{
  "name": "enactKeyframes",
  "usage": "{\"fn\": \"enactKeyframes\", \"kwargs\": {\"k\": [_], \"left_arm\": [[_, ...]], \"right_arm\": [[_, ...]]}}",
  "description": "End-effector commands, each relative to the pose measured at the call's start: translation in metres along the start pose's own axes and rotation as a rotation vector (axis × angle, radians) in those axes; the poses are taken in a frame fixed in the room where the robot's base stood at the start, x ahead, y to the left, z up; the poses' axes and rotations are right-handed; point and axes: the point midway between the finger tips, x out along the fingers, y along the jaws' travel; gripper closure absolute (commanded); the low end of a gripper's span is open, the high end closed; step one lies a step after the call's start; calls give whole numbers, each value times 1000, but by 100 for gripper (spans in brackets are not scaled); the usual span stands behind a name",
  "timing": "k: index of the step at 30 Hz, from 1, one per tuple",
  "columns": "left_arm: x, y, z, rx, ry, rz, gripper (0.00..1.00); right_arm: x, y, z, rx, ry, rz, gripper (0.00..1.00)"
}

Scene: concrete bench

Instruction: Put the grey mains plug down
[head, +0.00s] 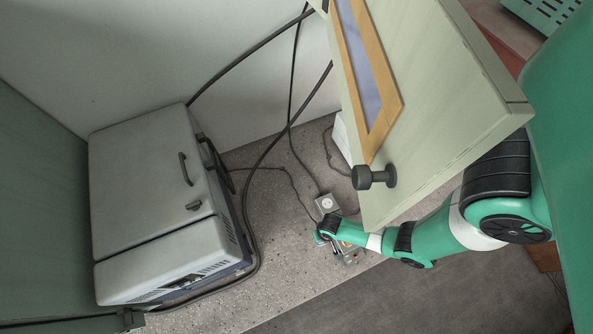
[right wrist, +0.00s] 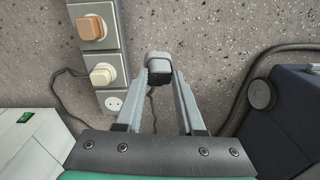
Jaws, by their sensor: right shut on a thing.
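In the right wrist view, the grey mains plug (right wrist: 158,58) is between the fingertips of my right gripper (right wrist: 162,78), which is shut on it. A thin dark cord shows behind the plug. The plug is over bare speckled bench, right of the power strip (right wrist: 111,60) and apart from it in the picture; its height above the bench is unclear. In the head view my right gripper (head: 347,256) is low over the bench near its front edge; the plug cannot be made out there. My left gripper is not in view.
The strip carries an orange plug (right wrist: 91,27) and a cream plug (right wrist: 103,74); one socket (right wrist: 114,102) is empty. A grey appliance (head: 150,190) stands left. An open cabinet door (head: 440,110) with a dark knob (head: 373,177) overhangs my right arm. Thick cables cross the bench.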

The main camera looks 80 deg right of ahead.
Motion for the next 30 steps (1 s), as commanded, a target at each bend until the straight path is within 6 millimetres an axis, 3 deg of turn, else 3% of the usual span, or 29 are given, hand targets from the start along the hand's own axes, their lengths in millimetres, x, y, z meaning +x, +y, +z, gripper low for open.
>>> {"fn": "enactKeyframes", "kwargs": {"k": [3, 7, 12, 17, 20, 28, 30], "left_arm": [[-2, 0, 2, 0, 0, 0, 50], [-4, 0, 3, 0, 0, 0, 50], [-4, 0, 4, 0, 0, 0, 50], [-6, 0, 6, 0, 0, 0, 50], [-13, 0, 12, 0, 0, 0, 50], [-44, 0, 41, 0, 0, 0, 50], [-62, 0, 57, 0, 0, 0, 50]], "right_arm": [[1, -16, 9, 60, 6, -14, 100], [1, -28, 20, -34, 7, -25, 100], [1, -34, 30, -99, 3, -27, 100], [5, -34, 27, -99, 1, -26, 100], [15, -37, 10, -92, 3, -27, 100], [57, -50, -65, -93, 6, -29, 100], [81, -52, -76, -97, 6, -29, 100]]}}
